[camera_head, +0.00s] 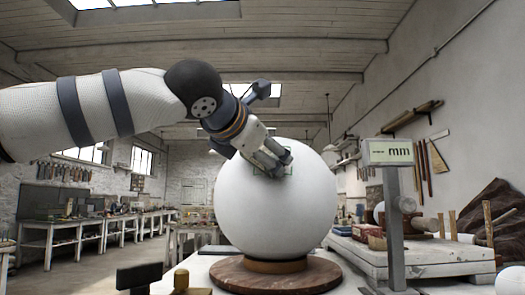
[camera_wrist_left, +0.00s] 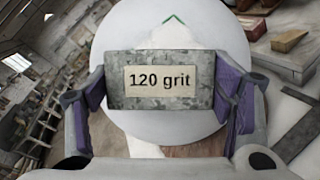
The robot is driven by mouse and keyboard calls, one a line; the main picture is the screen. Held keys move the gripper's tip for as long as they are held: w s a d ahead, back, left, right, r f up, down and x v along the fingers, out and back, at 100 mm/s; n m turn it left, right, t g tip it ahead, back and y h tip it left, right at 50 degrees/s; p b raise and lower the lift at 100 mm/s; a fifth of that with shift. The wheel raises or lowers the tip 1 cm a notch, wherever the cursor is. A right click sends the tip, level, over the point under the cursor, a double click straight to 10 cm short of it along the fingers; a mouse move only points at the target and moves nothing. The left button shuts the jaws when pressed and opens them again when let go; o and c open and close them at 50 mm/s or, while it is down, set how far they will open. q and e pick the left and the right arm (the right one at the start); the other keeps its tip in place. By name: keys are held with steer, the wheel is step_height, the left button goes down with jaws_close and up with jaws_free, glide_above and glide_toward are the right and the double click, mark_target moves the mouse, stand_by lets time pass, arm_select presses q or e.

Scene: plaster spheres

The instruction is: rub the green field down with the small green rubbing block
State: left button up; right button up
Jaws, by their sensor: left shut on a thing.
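A large white plaster sphere (camera_head: 275,215) sits on a round brown base (camera_head: 275,275); it also fills the middle of the left wrist view (camera_wrist_left: 215,35). Thin green lines on its upper front mark part of the green field (camera_wrist_left: 180,17), mostly hidden behind the gripper and block. My left gripper (camera_head: 278,163) is at the sphere's upper front, shut on a mottled grey block (camera_wrist_left: 118,92) with a "120 grit" label (camera_wrist_left: 158,80). The block's face toward me is grey, with no green showing. I cannot tell whether it touches the sphere. My right gripper is out of view.
A grey post with an "mm" display (camera_head: 390,152) stands right of the sphere. A pale bench (camera_head: 420,255) with wooden pegs and blocks is behind it. A dark block (camera_head: 139,275) and a wooden knob (camera_head: 181,279) stand at the front left. Workbenches line the left wall.

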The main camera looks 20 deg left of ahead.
mark_target(276, 159)
arm_select(q)
steer(key=shift+s+d+f, duration=0.1)
steer(key=shift+d+f, duration=0.45)
steer(key=shift+d, duration=0.25)
steer(key=shift+s+d+f, duration=0.1)
steer(key=shift+d+f, duration=0.45)
steer(key=shift+d, duration=0.25)
steer(key=shift+w+a+r, duration=0.15)
steer(key=shift+a+r, duration=0.5)
steer(key=shift+a, duration=0.3)
steer(key=shift+w+a+r, duration=0.1)
steer(key=shift+a+r, duration=0.55)
steer(key=shift+a, duration=0.3)
steer(key=shift+d, duration=0.1)
steer(key=shift+s+d+f, duration=0.25)
steer(key=shift+s+d, duration=0.55)
steer(key=shift+d, duration=0.25)
steer(key=shift+w+d+n+y, duration=0.2)
steer(key=shift+w+d+y, duration=0.05)
steer(key=shift+d+y, duration=0.4)
steer(key=shift+w+d+n+y, duration=0.2)
steer(key=shift+d+y, duration=0.35)
steer(key=shift+d, duration=0.1)
steer(key=shift+a, duration=0.1)
steer(key=shift+w+a+f, duration=0.2)
steer(key=shift+w+f, duration=0.1)
steer(key=shift+w, duration=0.15)
